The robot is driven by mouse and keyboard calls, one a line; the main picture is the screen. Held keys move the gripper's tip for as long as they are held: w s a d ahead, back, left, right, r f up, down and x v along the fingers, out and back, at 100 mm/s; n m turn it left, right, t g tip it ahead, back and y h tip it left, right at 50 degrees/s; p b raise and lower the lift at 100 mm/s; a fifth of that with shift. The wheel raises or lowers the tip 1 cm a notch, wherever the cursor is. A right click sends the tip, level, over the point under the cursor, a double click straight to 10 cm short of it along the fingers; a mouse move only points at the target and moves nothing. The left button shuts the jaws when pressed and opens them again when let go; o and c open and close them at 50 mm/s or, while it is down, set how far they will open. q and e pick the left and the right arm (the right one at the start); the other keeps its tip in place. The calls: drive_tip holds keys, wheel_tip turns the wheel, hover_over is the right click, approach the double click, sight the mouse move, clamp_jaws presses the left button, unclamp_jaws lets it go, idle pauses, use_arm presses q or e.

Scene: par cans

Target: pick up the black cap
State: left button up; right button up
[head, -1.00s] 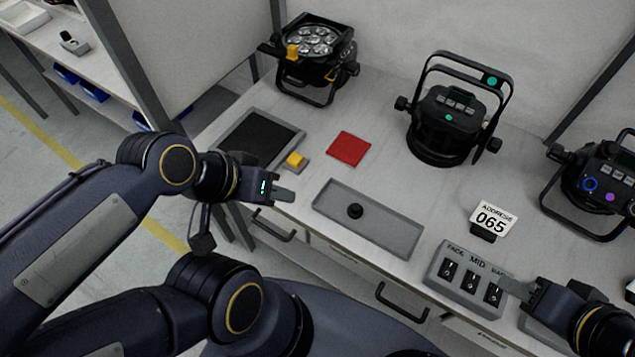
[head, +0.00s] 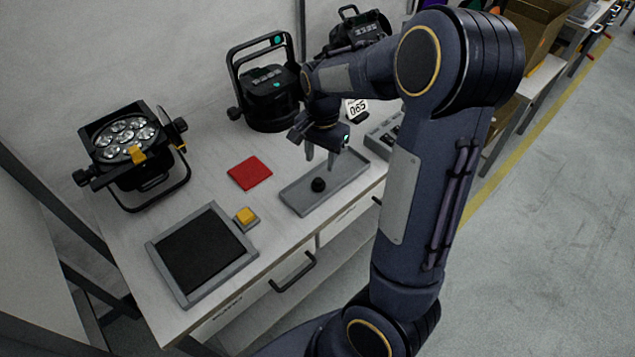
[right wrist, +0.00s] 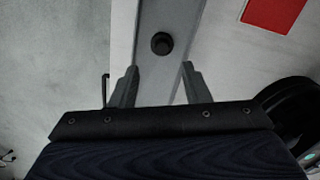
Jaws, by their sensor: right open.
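The black cap (head: 318,184) is a small dark round knob-like piece in the shallow grey tray (head: 298,203) near the table's front edge. It also shows in the right wrist view (right wrist: 162,43), ahead of and between the fingers. My right gripper (head: 321,160) is open and empty, above the tray, pointing down, a little beyond the cap. In the right wrist view its two fingers (right wrist: 159,85) are spread apart, and the cap is not between their tips. My left gripper is out of the head view.
A red square (head: 250,173) lies left of the tray. A yellow button (head: 246,215) and a black-topped pad (head: 200,255) are nearer left. Par cans stand at the left (head: 125,150) and back (head: 268,85). The 065 sign (head: 357,107) and a switch box (head: 383,135) are close to my right arm.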

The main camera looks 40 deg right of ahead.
sight(318, 180)
drive_tip(key=shift+a+f, duration=0.1)
drive_tip(key=shift+f, duration=0.4)
drive_tip(key=f, duration=0.7)
drive_tip(key=shift+w+f, duration=0.2)
drive_tip(key=c, duration=0.8)
drive_tip(key=shift+o, duration=0.2)
drive_tip(key=shift+r, duration=0.2)
